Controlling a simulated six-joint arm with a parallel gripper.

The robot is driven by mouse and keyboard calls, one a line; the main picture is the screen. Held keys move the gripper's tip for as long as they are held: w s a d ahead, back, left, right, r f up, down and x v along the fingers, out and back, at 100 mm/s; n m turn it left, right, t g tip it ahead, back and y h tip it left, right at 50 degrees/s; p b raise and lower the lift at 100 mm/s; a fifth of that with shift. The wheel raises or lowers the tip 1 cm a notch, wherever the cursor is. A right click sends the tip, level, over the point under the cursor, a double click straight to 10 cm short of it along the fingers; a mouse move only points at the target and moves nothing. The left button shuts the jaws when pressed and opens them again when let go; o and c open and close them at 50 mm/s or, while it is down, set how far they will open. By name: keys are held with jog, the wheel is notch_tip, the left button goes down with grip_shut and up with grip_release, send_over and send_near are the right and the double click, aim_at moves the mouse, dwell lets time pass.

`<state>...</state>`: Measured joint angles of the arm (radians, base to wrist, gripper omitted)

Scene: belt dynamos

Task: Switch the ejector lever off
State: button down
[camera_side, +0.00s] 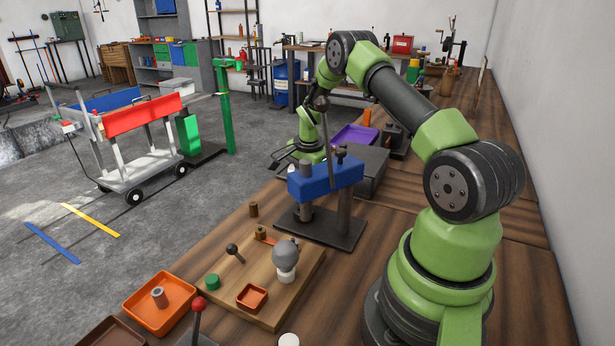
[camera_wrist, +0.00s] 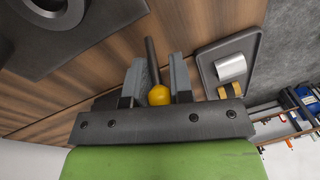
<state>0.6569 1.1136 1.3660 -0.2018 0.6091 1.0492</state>
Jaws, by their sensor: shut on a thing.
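A dark lever rod (camera_wrist: 152,56) with a yellow ball knob (camera_wrist: 159,95) stands between the two grey fingers of my gripper (camera_wrist: 161,68) in the wrist view. The fingers are shut on this lever, with the knob near the palm. Its foot is not clearly visible. In the side view, my wrist is low behind the blue press head (camera_side: 328,179), and I cannot make out the yellow knob there. No label shows which lever is the ejector's, nor which setting it is in.
A grey tray with a metal cylinder (camera_wrist: 231,67) lies right of my fingers in the wrist view. In the side view, a red-knobbed lever (camera_side: 198,306), a wooden board (camera_side: 222,284) and an orange tray (camera_side: 135,306) occupy the near bench. A purple tray (camera_side: 354,136) lies farther back.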

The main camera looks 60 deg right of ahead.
jog(key=shift+a+r+h, duration=0.1)
jog(key=shift+a+h, duration=0.2)
jog(key=shift+h, duration=0.7)
jog(key=c, duration=1)
grip_release()
jog(key=shift+a, duration=0.1)
jog(key=v, duration=1)
